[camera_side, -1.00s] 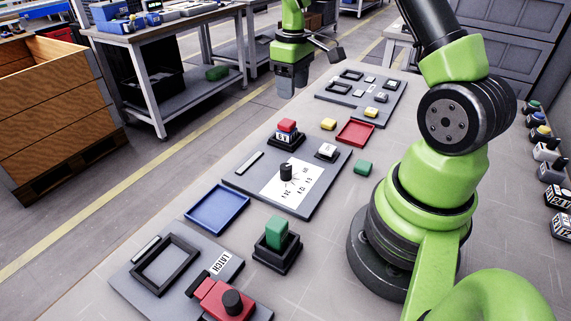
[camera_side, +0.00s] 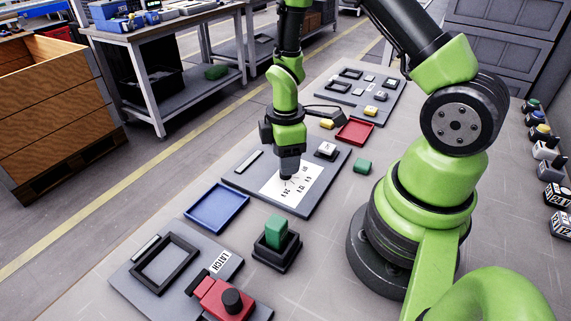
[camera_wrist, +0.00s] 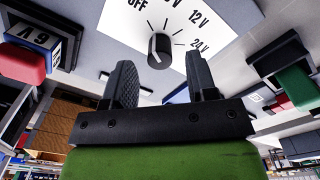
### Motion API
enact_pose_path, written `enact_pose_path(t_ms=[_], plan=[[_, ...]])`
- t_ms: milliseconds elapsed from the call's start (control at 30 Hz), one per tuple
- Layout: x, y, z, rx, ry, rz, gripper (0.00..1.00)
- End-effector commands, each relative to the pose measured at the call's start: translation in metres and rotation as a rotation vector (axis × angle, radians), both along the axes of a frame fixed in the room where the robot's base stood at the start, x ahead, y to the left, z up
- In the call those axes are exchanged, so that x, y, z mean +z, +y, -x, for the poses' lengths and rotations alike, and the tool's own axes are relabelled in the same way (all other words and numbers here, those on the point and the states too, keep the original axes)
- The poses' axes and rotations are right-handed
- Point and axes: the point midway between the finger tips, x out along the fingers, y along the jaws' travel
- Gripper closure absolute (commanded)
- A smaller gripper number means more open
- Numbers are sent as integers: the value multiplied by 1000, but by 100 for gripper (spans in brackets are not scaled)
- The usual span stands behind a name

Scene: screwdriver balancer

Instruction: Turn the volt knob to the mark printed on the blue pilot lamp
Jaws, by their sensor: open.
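My gripper (camera_side: 289,174) points down over the white dial card (camera_side: 303,192) in the side view, hiding the knob there. In the wrist view my gripper (camera_wrist: 163,75) is open and empty, its two fingers apart. The black volt knob (camera_wrist: 159,50) shows just beyond and between the fingertips, not gripped. OFF, 12 V and 24 V are readable; another V mark is cut off. A dark blue labelled block (camera_wrist: 40,32) with a red part stands at left; its inverted label is uncertain. I cannot tell whether it is the pilot lamp.
A blue tray (camera_side: 191,218), red tray (camera_side: 372,133) and green block on a black base (camera_side: 275,237) lie around the dial panel. A LATCH panel (camera_side: 131,278) is in front.

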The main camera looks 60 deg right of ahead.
Motion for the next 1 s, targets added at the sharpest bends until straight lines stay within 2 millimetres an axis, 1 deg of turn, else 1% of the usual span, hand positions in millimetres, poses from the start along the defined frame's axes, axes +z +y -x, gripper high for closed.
enact_pose_path(t_ms=[33, 100, 200, 333, 567, 600, 667, 700, 767, 800, 1000], plan=[[-8, 0, 1, -1, 5, -1, 48], [-15, 0, 0, -1, 4, -1, 48], [-23, 0, 0, -1, 1, 0, 48], [-26, 0, 0, -1, -1, 1, 48], [-27, 0, 0, -2, -1, 1, 48], [-27, 0, 0, -2, -1, 1, 57], [-27, 0, 0, -2, -1, 1, 71], [-26, 0, 0, -2, -1, 1, 80], [-26, 0, 0, -2, -1, 1, 94], [-26, 0, 0, -2, -1, 1, 97], [-26, 0, 0, -13, -1, 0, 97]])
